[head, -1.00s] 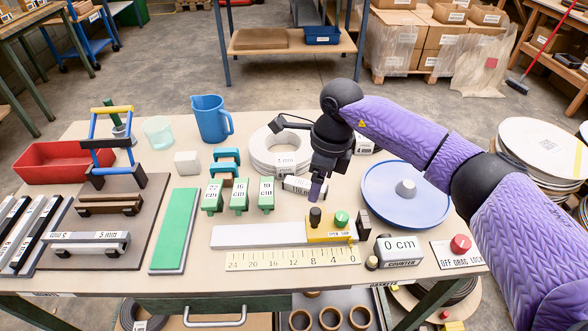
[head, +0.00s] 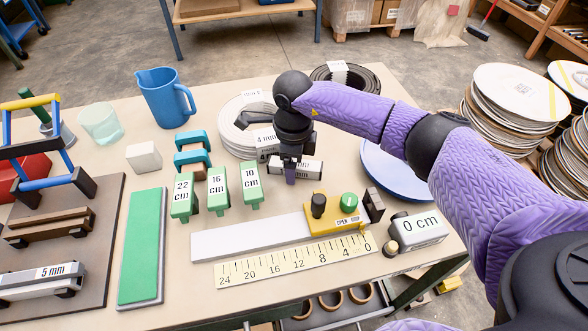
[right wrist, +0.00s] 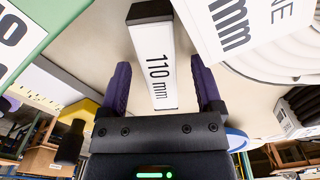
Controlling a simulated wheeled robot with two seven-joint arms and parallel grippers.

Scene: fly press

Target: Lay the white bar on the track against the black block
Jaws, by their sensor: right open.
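The white bar (right wrist: 158,72), labelled 110 mm with a dark end, lies on the table; in the right wrist view it runs between my spread fingers. In the head view the white bar (head: 312,169) is partly hidden by my right gripper (head: 290,174). That gripper is open, pointing down over the bar, with no visible grip on it. The pale track (head: 245,239) lies nearer the front, with a yellow stop unit (head: 327,220) on its right part. A small black block (head: 374,204) stands at the track's right end. My left gripper is not in view.
Green gauge pieces (head: 217,190) stand just left of the bar. A white ring stack (head: 243,130) is behind it, and a blue disc (head: 392,175) is to the right. A ruler (head: 290,262) and a 0 cm counter (head: 415,231) lie by the track. The track's left part is bare.

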